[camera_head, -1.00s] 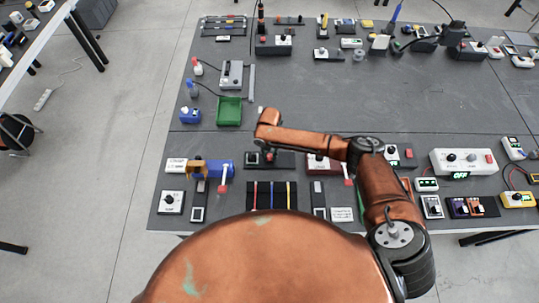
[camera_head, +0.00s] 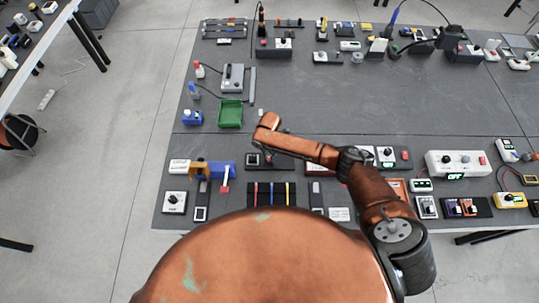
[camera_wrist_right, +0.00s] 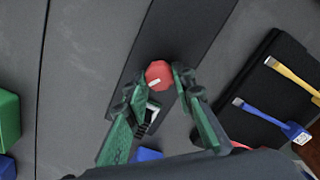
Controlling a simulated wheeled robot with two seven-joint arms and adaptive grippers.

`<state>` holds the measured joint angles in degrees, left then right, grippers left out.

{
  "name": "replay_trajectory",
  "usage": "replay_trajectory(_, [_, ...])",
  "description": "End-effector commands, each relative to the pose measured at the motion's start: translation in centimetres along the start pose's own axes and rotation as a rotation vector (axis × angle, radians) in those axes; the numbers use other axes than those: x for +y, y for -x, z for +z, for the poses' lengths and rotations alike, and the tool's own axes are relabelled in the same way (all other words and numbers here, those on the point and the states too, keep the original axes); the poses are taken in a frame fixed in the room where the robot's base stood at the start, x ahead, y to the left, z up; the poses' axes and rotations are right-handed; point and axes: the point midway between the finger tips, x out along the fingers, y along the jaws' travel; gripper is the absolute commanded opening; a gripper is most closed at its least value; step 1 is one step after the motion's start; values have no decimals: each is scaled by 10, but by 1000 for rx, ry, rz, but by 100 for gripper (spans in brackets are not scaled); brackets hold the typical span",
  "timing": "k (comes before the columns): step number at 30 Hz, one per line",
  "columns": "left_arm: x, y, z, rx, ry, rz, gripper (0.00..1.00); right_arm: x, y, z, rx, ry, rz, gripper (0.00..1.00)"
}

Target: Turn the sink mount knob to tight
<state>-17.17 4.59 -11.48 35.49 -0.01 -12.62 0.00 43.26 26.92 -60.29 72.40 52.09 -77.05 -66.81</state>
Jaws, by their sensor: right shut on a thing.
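The red round knob (camera_wrist_right: 158,72) with a short white mark sits on a long dark plate (camera_wrist_right: 183,32) in the right wrist view. My right gripper (camera_wrist_right: 158,79) has its green fingers on either side of this knob and is shut on it. A small black-and-white part (camera_wrist_right: 150,118) sits on the plate between the fingers, nearer the palm. In the head view my right arm reaches in from the right over the dark plate (camera_head: 287,162); the fingertips and their grip cannot be made out there. No tight or loose marking is readable. My left gripper is not in view.
A black board with yellow and blue strips (camera_wrist_right: 262,92) lies right of the plate in the wrist view. The head view shows a green tray (camera_head: 230,114), a blue-and-orange device (camera_head: 210,169) and a white control box (camera_head: 458,163). The table's middle is clear.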

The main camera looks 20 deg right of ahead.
Motion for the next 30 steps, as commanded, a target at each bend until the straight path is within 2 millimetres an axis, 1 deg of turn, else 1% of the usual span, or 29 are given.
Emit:
replay_trajectory(1, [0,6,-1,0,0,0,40,0,3,-1,2,-44,0,0])
replay_trajectory(15, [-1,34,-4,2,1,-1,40,1,2,-1,1,-491,-1,0])
replay_trajectory(24, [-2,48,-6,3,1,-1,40,1,2,0,0,-752,-1,0])
replay_trajectory(30, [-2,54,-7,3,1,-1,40,1,1,0,0,-880,-1,0])
